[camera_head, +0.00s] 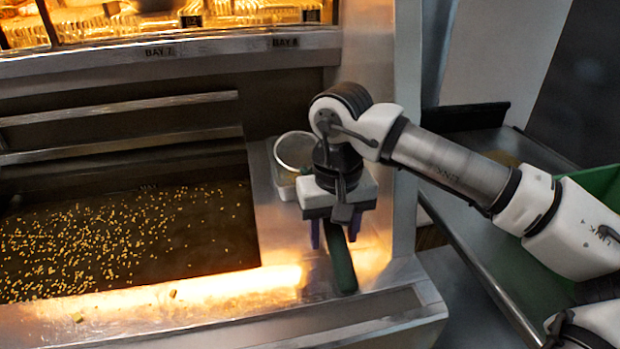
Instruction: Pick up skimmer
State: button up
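The skimmer's round, wire-rimmed mesh head (295,151) shows on the steel ledge right of the fryer, behind my gripper. A dark green handle (341,265), which appears to be the skimmer's, runs toward the front edge of the ledge. My gripper (334,236) points down over this handle. Its two purple fingers stand apart, one on each side of the handle, with a small gap showing at the left finger. The gripper looks open. The skimmer's middle part is hidden behind my gripper, and I cannot tell whether the fingertips touch the ledge.
The fryer vat (130,240) with dark oil and many floating bits lies left of the ledge. A small pale container (284,188) sits below the mesh head. A steel post (372,60) rises behind my arm. A green bin (598,185) stands at the right.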

grip_shut()
jog(key=shift+r, duration=0.1)
